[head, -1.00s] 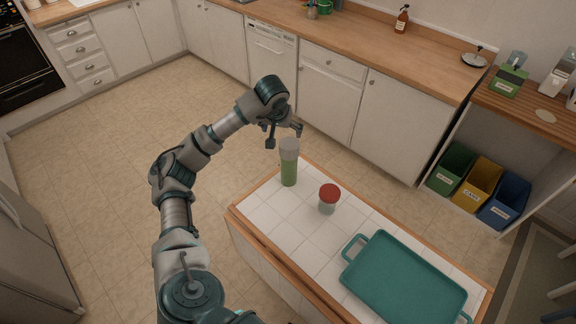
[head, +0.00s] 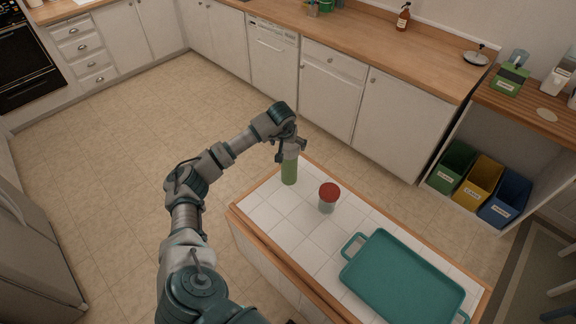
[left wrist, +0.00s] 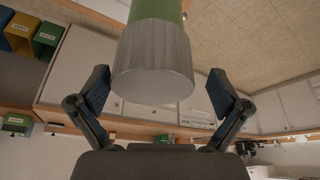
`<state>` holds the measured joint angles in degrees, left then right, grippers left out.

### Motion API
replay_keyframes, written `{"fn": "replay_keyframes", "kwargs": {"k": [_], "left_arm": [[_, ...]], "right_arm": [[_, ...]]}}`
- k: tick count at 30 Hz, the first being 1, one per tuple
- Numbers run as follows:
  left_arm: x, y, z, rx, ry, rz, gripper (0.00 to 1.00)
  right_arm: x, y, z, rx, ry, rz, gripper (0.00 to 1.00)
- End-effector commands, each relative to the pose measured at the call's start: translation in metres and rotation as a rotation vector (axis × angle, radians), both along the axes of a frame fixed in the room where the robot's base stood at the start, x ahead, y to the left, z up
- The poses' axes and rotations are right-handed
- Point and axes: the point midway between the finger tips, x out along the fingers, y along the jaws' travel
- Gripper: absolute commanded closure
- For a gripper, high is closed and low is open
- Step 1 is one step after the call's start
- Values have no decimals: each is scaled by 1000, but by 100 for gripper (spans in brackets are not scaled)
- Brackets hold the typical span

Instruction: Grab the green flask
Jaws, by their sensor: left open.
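The green flask (head: 289,172) stands upright near the far left corner of the tiled island top. It has a green body and a grey ribbed cap. My left gripper (head: 291,147) is open at the height of the cap, which its fingers partly hide in the head view. In the left wrist view the grey cap (left wrist: 153,62) sits between the two spread fingers of the left gripper (left wrist: 157,92), with a visible gap on each side. The green body shows at the top edge there. My right gripper is not in view.
A jar with a red lid (head: 329,193) stands right of the flask on the island (head: 270,217). A teal tray (head: 405,280) lies farther right. Green, yellow and blue bins (head: 478,186) stand under the counter at right. Open floor lies left of the island.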

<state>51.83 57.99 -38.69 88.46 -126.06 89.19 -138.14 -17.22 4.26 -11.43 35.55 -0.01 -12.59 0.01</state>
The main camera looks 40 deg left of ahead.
Motion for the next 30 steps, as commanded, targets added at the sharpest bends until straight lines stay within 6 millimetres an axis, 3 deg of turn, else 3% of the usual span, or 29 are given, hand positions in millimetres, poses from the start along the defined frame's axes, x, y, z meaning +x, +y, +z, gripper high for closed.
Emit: {"fn": "replay_keyframes", "kwargs": {"k": [2,13,23,30], "left_arm": [[0,-2,1,1,-1,-1,5],[0,0,0,-1,-1,-2,97],[1,1,3,-1,-2,-1,98],[1,0,19,-1,-4,-1,98]], "right_arm": [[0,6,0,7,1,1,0],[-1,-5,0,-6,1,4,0],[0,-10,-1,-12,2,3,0],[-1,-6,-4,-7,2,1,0]]}}
